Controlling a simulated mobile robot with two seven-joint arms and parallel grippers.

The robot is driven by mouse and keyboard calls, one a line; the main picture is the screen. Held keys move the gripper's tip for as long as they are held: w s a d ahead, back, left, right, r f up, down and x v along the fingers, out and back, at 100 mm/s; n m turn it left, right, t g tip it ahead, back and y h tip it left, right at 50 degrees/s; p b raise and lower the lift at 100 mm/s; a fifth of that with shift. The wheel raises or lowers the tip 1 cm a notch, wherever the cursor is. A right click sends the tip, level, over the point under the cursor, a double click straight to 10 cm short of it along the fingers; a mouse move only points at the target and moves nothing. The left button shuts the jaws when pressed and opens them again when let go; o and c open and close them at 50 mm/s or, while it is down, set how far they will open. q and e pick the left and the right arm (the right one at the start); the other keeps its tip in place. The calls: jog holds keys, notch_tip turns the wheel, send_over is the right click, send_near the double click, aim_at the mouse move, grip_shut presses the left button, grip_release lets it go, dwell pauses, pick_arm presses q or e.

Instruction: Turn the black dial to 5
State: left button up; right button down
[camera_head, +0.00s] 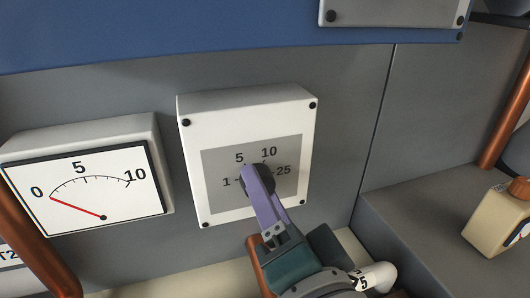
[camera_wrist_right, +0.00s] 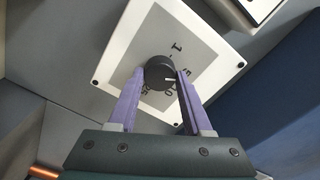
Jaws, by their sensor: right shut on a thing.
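The black dial (camera_head: 267,178) sits on a grey square plate on a white wall box (camera_head: 240,118), with 1, 5, 10 and 25 printed around it. It also shows in the right wrist view (camera_wrist_right: 157,72). My right gripper (camera_head: 256,172) is shut on the dial, with its purple fingers on either side of it (camera_wrist_right: 155,74). In the right wrist view a short white mark on the dial points toward the side with the 5 and 10; I cannot tell its exact setting. In the head view the fingers hide the mark. My left gripper is not in view.
A white meter (camera_head: 85,190) at the left has a scale from 0 to 10 and its red needle near 0. A blue panel (camera_head: 130,32) runs above. Copper pipes (camera_head: 42,255) stand at the left and right. A beige box (camera_head: 497,222) stands on the ledge at the right.

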jog(key=shift+c, duration=1.6)
grip_release()
jog(key=v, duration=1)
jog(key=shift+r, duration=0.1)
